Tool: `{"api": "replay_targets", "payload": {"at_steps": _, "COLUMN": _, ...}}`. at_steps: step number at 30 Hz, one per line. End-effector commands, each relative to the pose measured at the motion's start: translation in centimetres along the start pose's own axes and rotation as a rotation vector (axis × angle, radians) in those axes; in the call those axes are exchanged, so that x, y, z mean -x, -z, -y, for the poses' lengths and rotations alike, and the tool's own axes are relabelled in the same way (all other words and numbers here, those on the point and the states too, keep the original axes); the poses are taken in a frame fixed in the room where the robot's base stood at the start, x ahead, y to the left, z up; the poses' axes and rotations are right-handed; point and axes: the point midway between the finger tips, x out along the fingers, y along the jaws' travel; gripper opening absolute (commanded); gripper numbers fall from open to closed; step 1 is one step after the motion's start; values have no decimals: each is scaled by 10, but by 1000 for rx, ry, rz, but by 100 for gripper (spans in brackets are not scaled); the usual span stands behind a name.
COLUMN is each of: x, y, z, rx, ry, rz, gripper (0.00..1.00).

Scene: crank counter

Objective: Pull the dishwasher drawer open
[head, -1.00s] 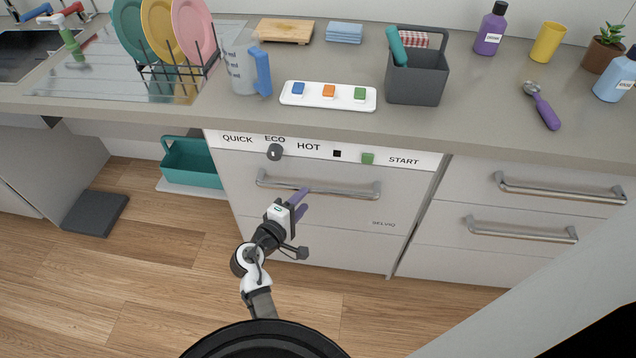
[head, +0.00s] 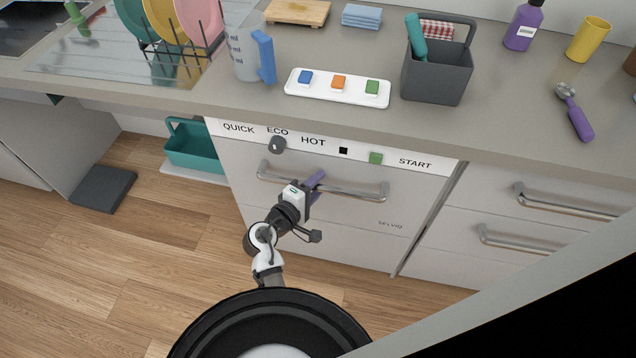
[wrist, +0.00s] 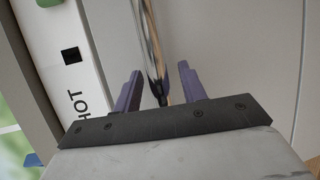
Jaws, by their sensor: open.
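The dishwasher drawer (head: 300,222) is a pale front under the counter, flush with its neighbours and closed. A metal bar handle (head: 345,189) runs across its upper part. My gripper (head: 316,188) is at the handle, a little left of its middle. In the wrist view the handle (wrist: 149,45) passes between the two open purple fingers of my gripper (wrist: 160,88), with a gap on each side. The handle's near end is hidden behind the gripper's dark plate.
A white panel (head: 430,164) above the handle carries a dark knob (head: 278,144), a black square and a green START button (head: 376,158). Drawers with bar handles (head: 570,203) stand to the right. A teal bin (head: 197,146) is at the left. The wooden floor in front is clear.

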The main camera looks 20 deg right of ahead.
Motion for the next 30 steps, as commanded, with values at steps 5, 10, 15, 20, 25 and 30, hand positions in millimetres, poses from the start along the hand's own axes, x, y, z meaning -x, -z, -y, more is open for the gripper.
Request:
{"api": "replay_targets", "payload": {"at_steps": 5, "x": 0, "y": 0, "z": 0, "rx": 0, "ry": 0, "rz": 0, "gripper": 35}}
{"api": "replay_targets", "payload": {"at_steps": 10, "x": 0, "y": 0, "z": 0, "rx": 0, "ry": 0, "rz": 0, "gripper": 13}}
{"api": "replay_targets", "payload": {"at_steps": 15, "x": 0, "y": 0, "z": 0, "rx": 0, "ry": 0, "rz": 0, "gripper": 0}}
{"api": "replay_targets", "payload": {"at_steps": 20, "x": 0, "y": 0, "z": 0, "rx": 0, "ry": 0, "rz": 0, "gripper": 0}}
{"api": "replay_targets", "payload": {"at_steps": 25, "x": 0, "y": 0, "z": 0, "rx": 0, "ry": 0, "rz": 0, "gripper": 0}}
{"api": "replay_targets", "payload": {"at_steps": 30, "x": 0, "y": 0, "z": 0, "rx": 0, "ry": 1, "rz": 1, "gripper": 0}}
